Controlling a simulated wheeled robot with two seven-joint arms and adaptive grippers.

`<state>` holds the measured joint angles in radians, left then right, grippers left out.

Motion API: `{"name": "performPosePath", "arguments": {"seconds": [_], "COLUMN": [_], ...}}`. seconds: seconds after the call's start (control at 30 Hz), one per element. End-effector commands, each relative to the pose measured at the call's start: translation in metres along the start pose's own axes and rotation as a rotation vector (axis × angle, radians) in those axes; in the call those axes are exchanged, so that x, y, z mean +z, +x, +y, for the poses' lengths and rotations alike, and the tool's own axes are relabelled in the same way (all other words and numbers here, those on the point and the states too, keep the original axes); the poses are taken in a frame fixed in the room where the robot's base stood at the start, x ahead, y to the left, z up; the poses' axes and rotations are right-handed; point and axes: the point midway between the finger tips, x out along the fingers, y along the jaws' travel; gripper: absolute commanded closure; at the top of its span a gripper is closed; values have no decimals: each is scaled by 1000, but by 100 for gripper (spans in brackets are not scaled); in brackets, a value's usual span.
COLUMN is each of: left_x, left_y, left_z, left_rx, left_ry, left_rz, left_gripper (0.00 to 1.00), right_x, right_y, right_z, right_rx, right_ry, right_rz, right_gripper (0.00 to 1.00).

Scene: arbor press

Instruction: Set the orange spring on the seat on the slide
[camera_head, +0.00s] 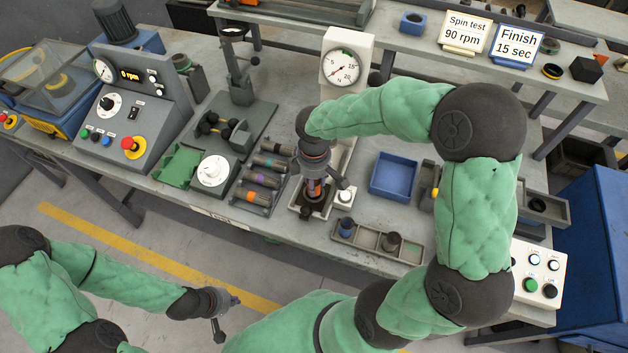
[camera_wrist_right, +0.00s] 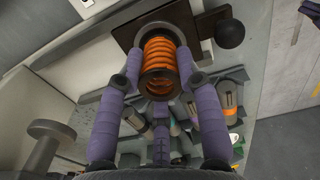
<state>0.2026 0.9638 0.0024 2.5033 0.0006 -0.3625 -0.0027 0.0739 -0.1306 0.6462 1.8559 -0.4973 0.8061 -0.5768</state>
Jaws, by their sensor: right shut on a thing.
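The orange spring (camera_head: 314,188) stands upright at the press in the middle of the bench. In the right wrist view its orange coils (camera_wrist_right: 158,55) show between dark end rings. My right gripper (camera_wrist_right: 159,72) has its fingers shut on either side of the spring; it also shows in the head view (camera_head: 316,172) coming down from above. A dark square plate (camera_wrist_right: 125,38) lies just beyond the spring, in line with it. Whether the spring touches the seat is hidden. My left gripper (camera_head: 218,308) hangs empty over the floor, away from the bench; its finger opening is unclear.
The press with its round dial (camera_head: 344,66) stands behind my right gripper. A rack of banded cylinders (camera_head: 258,180) is to the left. A blue tray (camera_head: 394,178) and a grey tray with small parts (camera_head: 376,242) are to the right. A white-topped knob (camera_head: 345,196) is close beside the spring.

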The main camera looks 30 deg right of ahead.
Motion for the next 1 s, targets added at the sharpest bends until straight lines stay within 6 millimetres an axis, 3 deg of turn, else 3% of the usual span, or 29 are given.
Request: {"name": "performPosePath", "arguments": {"seconds": [0.4,0.43,0.5,0.53,0.87,1.0], "left_x": [0,0,0,0,0,0], "left_y": [5,4,4,4,4,4], "left_z": [-2,-2,-2,-2,-2,-2], "left_rx": [0,0,0,0,0,0], "left_ry": [0,0,0,0,0,0], "left_rz": [0,0,0,0,0,0], "left_gripper": [100,100,100,100,100,100], "right_x": [0,0,0,0,0,0], "right_y": [8,8,7,7,6,-6], "right_z": [0,0,0,0,0,1], "right_rx": [0,0,0,0,0,3], "right_ry": [0,0,0,0,0,2], "right_rz": [0,0,0,0,0,2], "right_gripper": [97,59,39,37,37,37]}}
